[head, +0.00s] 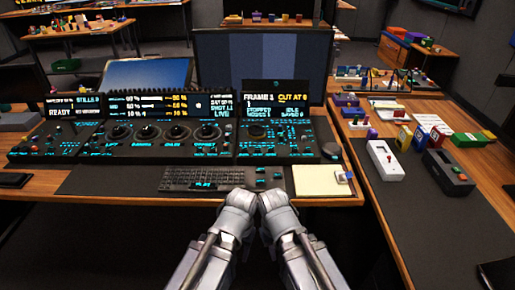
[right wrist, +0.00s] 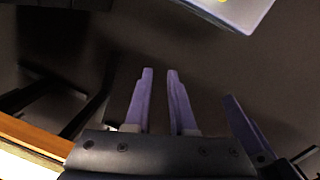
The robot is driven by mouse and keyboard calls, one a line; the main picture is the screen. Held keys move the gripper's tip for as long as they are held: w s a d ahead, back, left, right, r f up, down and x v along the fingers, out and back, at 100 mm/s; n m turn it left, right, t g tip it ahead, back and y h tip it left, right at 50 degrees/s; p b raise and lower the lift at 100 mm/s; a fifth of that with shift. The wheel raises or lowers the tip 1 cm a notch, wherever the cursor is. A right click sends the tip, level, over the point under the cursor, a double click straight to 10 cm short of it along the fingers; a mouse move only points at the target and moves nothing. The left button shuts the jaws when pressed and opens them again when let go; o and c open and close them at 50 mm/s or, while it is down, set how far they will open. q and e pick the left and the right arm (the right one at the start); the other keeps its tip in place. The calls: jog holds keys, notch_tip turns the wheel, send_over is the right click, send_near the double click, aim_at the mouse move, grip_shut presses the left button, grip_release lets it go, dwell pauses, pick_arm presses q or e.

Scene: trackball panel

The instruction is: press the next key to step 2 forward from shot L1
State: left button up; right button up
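The control panel (head: 165,140) spans the desk with knobs and glowing teal labels. Its left-middle screen reads "SHOT L1" and "LIVE"; the right screen (head: 275,100) reads "FRAME 1 CUT AT 6". A dark keyboard (head: 203,178) lies in front, with a few separate teal-marked keys (head: 268,175) at its right end. I cannot read which is the next key. My left gripper (head: 241,200) and right gripper (head: 272,200) are side by side at the desk's front edge, below those keys. The right wrist view shows the right fingers (right wrist: 160,75) apart and empty. The left fingers are unclear.
A cream notepad (head: 318,180) lies right of the keys. The right-hand table holds a white box (head: 383,158), a dark grey box (head: 447,172) and several small coloured items. A large monitor (head: 262,60) stands behind the panel. Dark mat in front of the keyboard is clear.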

grip_shut()
dwell(1.3)
